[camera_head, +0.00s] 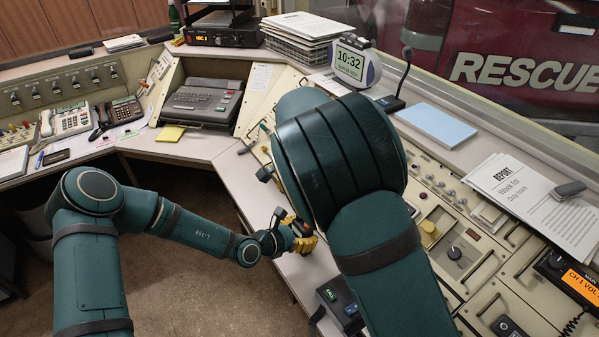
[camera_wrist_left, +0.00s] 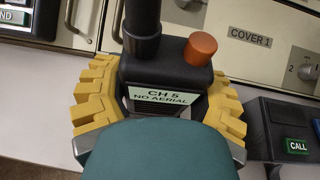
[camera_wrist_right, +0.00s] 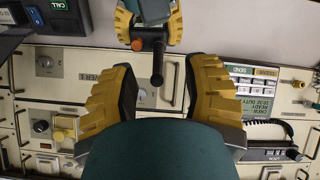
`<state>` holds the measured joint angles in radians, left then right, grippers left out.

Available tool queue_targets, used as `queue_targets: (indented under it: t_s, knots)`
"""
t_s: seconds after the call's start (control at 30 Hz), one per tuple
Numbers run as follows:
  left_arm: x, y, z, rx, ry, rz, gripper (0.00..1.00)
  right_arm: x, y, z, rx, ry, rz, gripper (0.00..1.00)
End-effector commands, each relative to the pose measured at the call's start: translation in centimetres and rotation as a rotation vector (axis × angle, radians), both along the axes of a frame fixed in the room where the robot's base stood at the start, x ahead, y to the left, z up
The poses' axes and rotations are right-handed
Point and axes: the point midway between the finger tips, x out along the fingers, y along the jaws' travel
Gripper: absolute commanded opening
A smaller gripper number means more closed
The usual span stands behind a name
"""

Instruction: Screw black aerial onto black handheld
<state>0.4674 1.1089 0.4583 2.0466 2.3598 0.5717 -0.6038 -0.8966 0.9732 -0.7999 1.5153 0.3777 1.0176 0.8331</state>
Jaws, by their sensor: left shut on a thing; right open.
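The black handheld (camera_wrist_left: 168,80), labelled "CH 5 NO AERIAL" and with an orange knob, is held between the yellow fingers of my left gripper (camera_head: 303,240). The black aerial (camera_wrist_left: 143,22) stands on top of the handheld beside the knob; I cannot tell how tightly it is screwed in. In the right wrist view, the aerial (camera_wrist_right: 157,68) points between the fingers of my right gripper (camera_wrist_right: 162,75). Those fingers are open, with a gap on both sides of the aerial. My right arm hides the right gripper in the head view.
A dark unit with a CALL button (camera_wrist_left: 297,146) stands beside the handheld on the console edge. Panels with knobs, including COVER 1 (camera_wrist_left: 250,36), rise close behind. A gooseneck microphone (camera_head: 398,85), clock (camera_head: 352,62) and papers (camera_head: 530,200) lie beyond my right arm.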

Motion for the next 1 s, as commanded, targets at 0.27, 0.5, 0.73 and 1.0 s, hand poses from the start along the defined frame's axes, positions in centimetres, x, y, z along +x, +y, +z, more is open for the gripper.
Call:
queue_targets:
  t_s: [0.27,0.5,0.73,1.0]
  knots:
    - [0.0,0.0,0.0,0.000,0.000,0.000,0.00,-0.1,0.0,0.7,0.023,0.018,0.574,0.47]
    - [0.0,0.0,0.0,0.000,0.000,0.000,0.00,-0.1,-0.1,1.6,0.046,0.020,1.071,0.47]
    - [0.0,0.0,0.0,0.000,0.000,0.000,0.00,0.1,-0.2,2.6,0.064,0.019,1.546,0.47]
    - [0.0,0.0,0.0,0.000,0.000,0.000,0.00,0.4,-0.5,4.1,0.075,0.009,2.097,0.47]
